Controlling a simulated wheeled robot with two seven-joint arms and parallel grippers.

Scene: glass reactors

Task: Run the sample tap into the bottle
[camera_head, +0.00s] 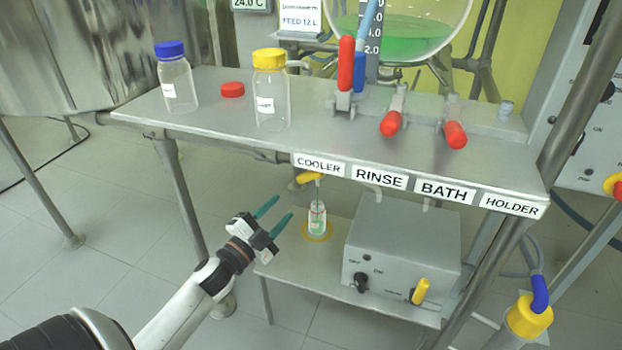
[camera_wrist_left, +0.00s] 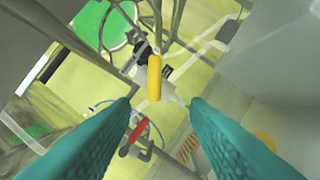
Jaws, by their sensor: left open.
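The sample tap has a yellow handle (camera_head: 308,177) under the front edge of the upper shelf. A small clear bottle (camera_head: 317,222) stands upright below it on a yellow disc on the lower shelf. The bottle shows green low down and a red line higher up. A thin line runs from the tap to the bottle's mouth; I cannot tell if it is spout or stream. My left gripper (camera_head: 281,208) is open and empty, left of the tap and bottle. In the left wrist view a yellow handle (camera_wrist_left: 154,77) shows beyond the parted fingers, untouched. My right gripper is not in view.
The upper shelf holds a blue-capped bottle (camera_head: 176,78), a yellow-capped bottle (camera_head: 271,90), a red cap (camera_head: 232,89) and several red-handled valves. A grey control box (camera_head: 402,255) stands right of the small bottle. A frame leg (camera_head: 180,190) stands left of my gripper.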

